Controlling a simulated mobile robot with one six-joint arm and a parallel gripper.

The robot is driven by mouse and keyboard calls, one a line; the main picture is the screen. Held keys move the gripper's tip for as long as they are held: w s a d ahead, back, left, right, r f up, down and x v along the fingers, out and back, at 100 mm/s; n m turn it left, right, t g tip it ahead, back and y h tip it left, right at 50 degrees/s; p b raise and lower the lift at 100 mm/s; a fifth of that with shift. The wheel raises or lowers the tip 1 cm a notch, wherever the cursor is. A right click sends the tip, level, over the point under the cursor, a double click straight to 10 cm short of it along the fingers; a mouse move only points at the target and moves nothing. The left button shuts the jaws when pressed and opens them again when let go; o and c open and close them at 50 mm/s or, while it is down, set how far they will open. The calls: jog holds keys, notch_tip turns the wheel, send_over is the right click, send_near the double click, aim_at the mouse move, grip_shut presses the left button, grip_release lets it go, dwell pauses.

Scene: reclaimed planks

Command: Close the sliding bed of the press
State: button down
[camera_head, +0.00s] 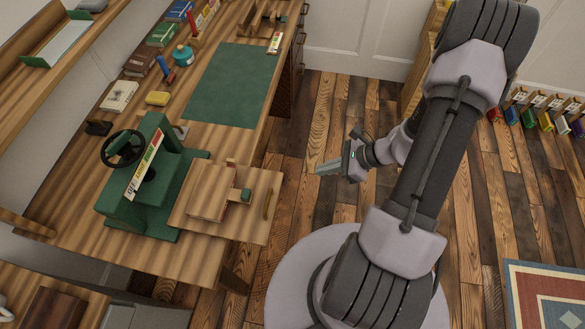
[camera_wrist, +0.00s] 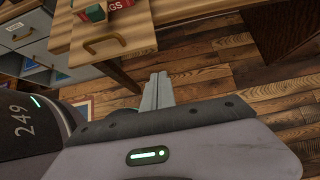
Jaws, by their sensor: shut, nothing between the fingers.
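The press (camera_head: 150,180) is a green frame with a dark handwheel at the left of the head view, on the wooden bench. Its sliding bed (camera_head: 228,225) is a wooden board that sticks out to the right, past the bench's front edge. A brass-coloured handle (camera_head: 268,204) sits near the bed's outer edge. My gripper (camera_head: 322,169) is shut and empty, in the air right of the bed, apart from the handle.
A green mat (camera_head: 233,83) lies on the bench behind the press. Books, a yellow block (camera_head: 157,98) and a teal bottle (camera_head: 182,55) line the bench's left side. A patterned rug (camera_head: 545,295) lies at lower right.

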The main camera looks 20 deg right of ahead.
aim_at(230, 161)
jog(key=w+a+f+b, duration=0.3)
jog(key=w+a+f, duration=0.2)
jog(key=a, duration=0.2)
jog(key=shift+w+a, duration=0.15)
jog(key=shift+a, duration=0.05)
jog(key=w+a+b, duration=0.1)
jog(key=w+a, duration=0.2)
jog(key=a, duration=0.2)
jog(key=w+a+b, duration=0.2)
jog(key=w+a, duration=0.2)
jog(key=a, duration=0.1)
jog(key=w+a+b, duration=0.1)
jog(key=w+a, duration=0.3)
jog(key=a, duration=0.1)
jog(key=shift+a+b, duration=0.1)
jog(key=shift+b, duration=0.2)
jog(key=shift+w+a+r, duration=0.1)
jog(key=shift+w+a, duration=0.25)
jog(key=shift+a, duration=0.1)
